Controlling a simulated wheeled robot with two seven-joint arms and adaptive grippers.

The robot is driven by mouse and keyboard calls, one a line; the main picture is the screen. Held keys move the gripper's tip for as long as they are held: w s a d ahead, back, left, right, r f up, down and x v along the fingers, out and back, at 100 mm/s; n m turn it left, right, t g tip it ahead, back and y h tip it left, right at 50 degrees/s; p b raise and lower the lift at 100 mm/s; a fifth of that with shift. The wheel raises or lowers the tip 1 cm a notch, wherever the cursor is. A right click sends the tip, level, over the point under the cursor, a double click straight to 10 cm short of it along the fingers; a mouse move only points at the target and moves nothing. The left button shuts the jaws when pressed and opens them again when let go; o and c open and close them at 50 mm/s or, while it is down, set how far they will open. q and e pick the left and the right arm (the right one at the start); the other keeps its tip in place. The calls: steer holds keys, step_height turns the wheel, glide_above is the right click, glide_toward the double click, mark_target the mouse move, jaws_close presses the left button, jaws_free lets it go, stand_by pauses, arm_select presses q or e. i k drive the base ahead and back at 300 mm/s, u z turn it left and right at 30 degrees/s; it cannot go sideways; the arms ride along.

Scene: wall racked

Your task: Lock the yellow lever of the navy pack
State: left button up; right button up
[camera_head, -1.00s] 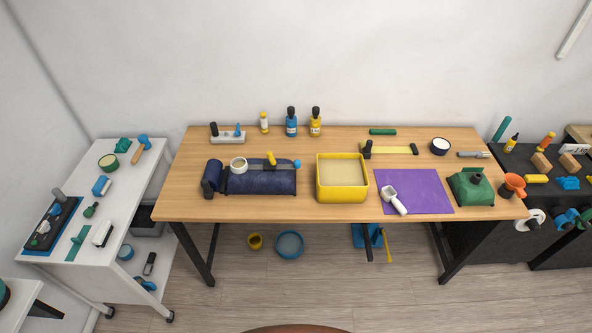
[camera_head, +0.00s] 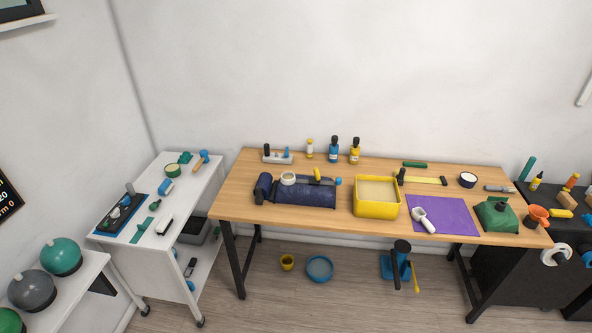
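The navy pack (camera_head: 305,195) lies on the left part of the wooden table, long side along the table. A small yellow lever (camera_head: 318,174) stands up at the middle of its top. A white tape roll (camera_head: 288,178) sits on the pack to the left of the lever, and a blue knob (camera_head: 338,181) shows at its right end. The lever's exact position is too small to tell. Neither of my grippers is in view.
On the wooden table (camera_head: 235,207), a yellow bin (camera_head: 377,210) stands right of the pack, with a purple mat (camera_head: 455,218) and a green pack (camera_head: 496,214) further right. A white cart (camera_head: 190,222) stands to the left. Bottles line the back.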

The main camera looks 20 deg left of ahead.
mark_target(316, 171)
steer(key=u, duration=0.8)
steer(key=i, duration=0.75)
steer(key=u, duration=0.95)
steer(key=i, duration=0.8)
steer(key=z, duration=0.4)
steer(key=i, duration=0.75)
steer(key=z, duration=0.75)
